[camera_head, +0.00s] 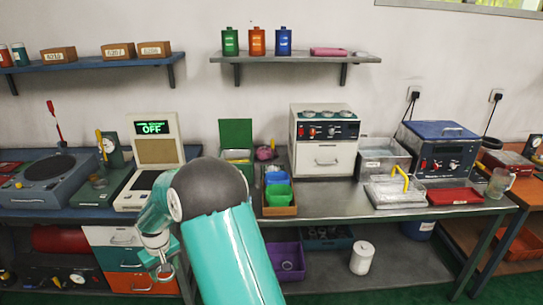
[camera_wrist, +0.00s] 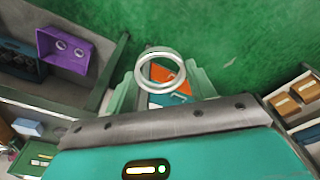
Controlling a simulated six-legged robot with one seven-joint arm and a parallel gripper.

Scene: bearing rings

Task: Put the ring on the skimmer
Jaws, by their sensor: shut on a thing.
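My gripper (camera_head: 158,258) hangs low in front of the left bench in the head view. In the wrist view my gripper (camera_wrist: 161,80) is shut on a shiny metal ring (camera_wrist: 162,90), held between the two pale green fingers with its hole facing the camera. A yellow-handled tool (camera_head: 401,176), which may be the skimmer, rests on a clear tray (camera_head: 392,200) on the metal bench at right. Its head is hard to make out. My gripper is far to its left.
The metal bench (camera_head: 335,205) carries a white oven (camera_head: 325,158), a blue-lidded bath (camera_head: 440,150), a red tray (camera_head: 455,196) and green cups in a box (camera_head: 279,210). A purple bin (camera_head: 287,262) and white canister (camera_head: 362,257) stand below. Bench space left of the clear tray is free.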

